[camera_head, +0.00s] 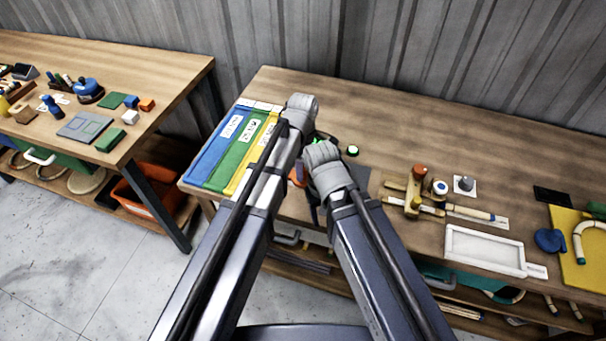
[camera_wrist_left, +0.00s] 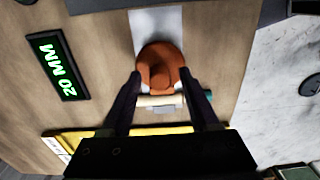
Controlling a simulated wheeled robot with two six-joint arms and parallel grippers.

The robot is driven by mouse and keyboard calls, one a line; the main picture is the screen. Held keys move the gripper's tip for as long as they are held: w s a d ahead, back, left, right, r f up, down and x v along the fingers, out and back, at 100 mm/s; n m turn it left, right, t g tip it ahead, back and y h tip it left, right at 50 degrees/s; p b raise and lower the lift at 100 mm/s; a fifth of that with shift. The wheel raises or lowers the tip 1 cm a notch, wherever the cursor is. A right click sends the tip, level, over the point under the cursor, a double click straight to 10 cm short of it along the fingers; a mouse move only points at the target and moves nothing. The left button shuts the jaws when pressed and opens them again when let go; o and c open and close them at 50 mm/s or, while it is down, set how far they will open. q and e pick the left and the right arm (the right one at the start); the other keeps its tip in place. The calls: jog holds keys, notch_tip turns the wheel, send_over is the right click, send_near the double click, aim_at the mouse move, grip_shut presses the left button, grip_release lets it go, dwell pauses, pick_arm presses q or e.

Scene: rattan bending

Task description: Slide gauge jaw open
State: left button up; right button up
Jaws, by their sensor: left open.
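In the left wrist view my left gripper (camera_wrist_left: 162,88) is open, with one finger on each side of a rounded orange-brown piece (camera_wrist_left: 160,62), which looks like the gauge jaw. I cannot tell whether the fingers touch it. It sits on a pale strip (camera_wrist_left: 143,28). A cream rod (camera_wrist_left: 158,100) with a teal end lies crosswise just below it, between the fingers. A black display (camera_wrist_left: 58,66) reads "20 MM" in green. In the head view a bit of orange (camera_head: 297,176) shows between my arms, which hide most of the gauge. My right gripper cannot be made out.
Blue, green and yellow trays (camera_head: 232,143) stand at the bench's left end. To the right are a wooden fixture (camera_head: 413,200), a white tray (camera_head: 485,250) and a yellow board (camera_head: 585,262). A second table (camera_head: 150,75) with several small items stands left, across a gap.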

pick_arm(q)
jog(key=shift+f, duration=0.3)
grip_shut()
dwell(0.4)
dwell(0.9)
